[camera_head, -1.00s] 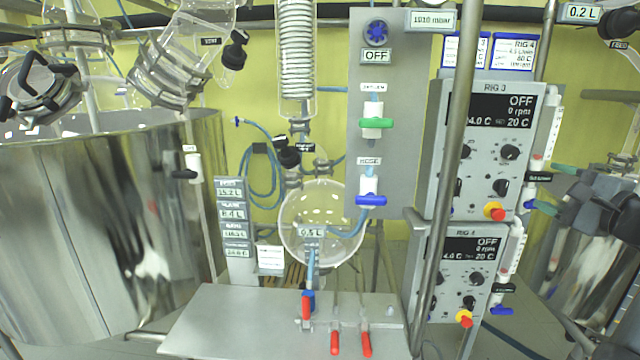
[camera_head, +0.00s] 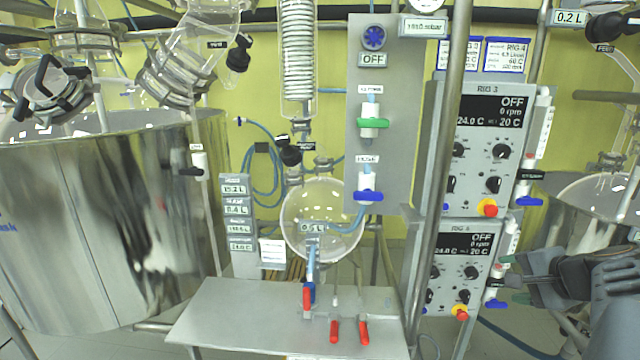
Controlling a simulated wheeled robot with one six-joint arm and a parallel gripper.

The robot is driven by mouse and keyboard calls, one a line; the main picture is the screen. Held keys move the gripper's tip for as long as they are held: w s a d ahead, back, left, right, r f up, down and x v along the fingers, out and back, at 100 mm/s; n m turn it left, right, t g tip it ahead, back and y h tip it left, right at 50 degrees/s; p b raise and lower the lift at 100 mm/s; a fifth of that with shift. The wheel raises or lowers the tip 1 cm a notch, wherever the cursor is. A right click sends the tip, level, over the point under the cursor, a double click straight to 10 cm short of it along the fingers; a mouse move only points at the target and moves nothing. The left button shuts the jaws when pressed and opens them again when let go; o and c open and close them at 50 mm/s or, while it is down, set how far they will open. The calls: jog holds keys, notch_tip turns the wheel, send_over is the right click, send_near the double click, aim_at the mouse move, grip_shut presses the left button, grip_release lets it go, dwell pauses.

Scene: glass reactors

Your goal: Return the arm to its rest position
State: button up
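My gripper (camera_head: 518,272) is at the lower right, dark grey, with my arm coming in from the right edge. It points left, beside the taps on the right side of the lower control box. Nothing is visibly held in it. The gap between its fingers is not clear from this angle, so I cannot tell whether it is open or shut.
Two control boxes, RIG 3 (camera_head: 480,183) and RIG 4 (camera_head: 443,285), stand left of my gripper. A steel vessel (camera_head: 585,192) is behind my arm. A round glass flask (camera_head: 340,205) hangs above a steel bench (camera_head: 240,320). A large steel tank (camera_head: 90,230) fills the left.

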jog(key=s+a+f+n+g+p, duration=0.1)
jog(key=s+a+f+n+g, duration=0.1)
jog(key=a+n, duration=0.3)
jog(key=s+a+f+n+g+h+p, duration=0.1)
jog(key=s+a+f+n+g, duration=0.1)
jog(key=a, duration=1)
jog(key=s+a+f+n+g+h+p, duration=0.1)
jog(key=s+a+f+n, duration=0.3)
jog(key=a+n, duration=0.4)
jog(key=shift+s+a+f+n+g+p, duration=0.15)
jog(key=shift+s+f+n+g+p, duration=0.2)
jog(key=shift+s+g, duration=0.45)
jog(key=shift+o, duration=0.5)
